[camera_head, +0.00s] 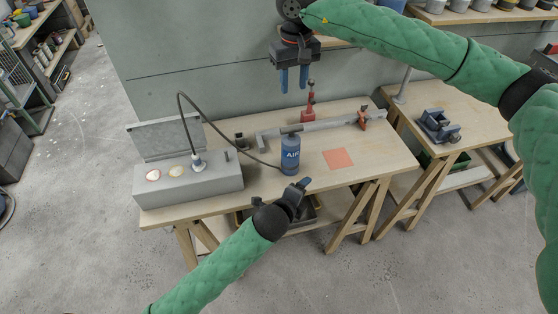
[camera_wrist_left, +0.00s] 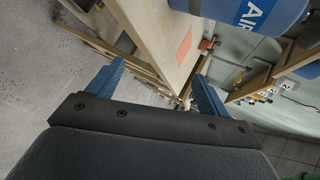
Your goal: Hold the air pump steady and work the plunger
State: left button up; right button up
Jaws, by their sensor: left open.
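The air pump (camera_head: 290,157) is a blue cylinder marked AIR, standing upright near the table's front edge. It has a dark top; the plunger is not clearly made out. A black hose runs from it to a grey box. My left gripper (camera_head: 299,186) is open and empty just in front of and below the pump, apart from it. In the left wrist view the pump (camera_wrist_left: 235,12) shows at the top right, outside the spread fingers (camera_wrist_left: 158,72). My right gripper (camera_head: 293,88) points down, open and empty, high above the table behind the pump.
The grey box (camera_head: 205,182) with two round pads fills the table's (camera_head: 385,160) left end. A vise (camera_head: 437,125) sits on another table.

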aim_at(291, 152)
pick_arm(q)
jog(key=w+a+r+m, duration=0.1)
jog(key=w+r+m, duration=0.1)
jog(key=r+m, duration=0.1)
jog(key=w+a+r+m+t, duration=0.1)
jog(key=w+a+r+m, duration=0.1)
jog(key=m, duration=0.3)
jog(key=w+a+r+m+t, duration=0.1)
jog(key=w+a+r+m, duration=0.1)
jog(key=r+m, duration=0.2)
jog(key=shift+w+a+r+m+h, duration=0.2)
jog(key=shift+a+r+m+h, duration=0.1)
jog(key=shift+m+h, duration=0.1)
jog(key=shift+w+a+f+m, duration=0.15)
jog(key=shift+w+f+m, duration=0.1)
jog(key=shift+m, duration=0.45)
jog(key=f+m, duration=0.2)
jog(key=w+m, duration=0.1)
jog(key=shift+a+f+g, duration=0.3)
jog(key=shift+f, duration=0.1)
jog(key=shift+x, duration=3.85)
jog(key=shift+c, duration=0.5)
jog(key=c, duration=1.2)
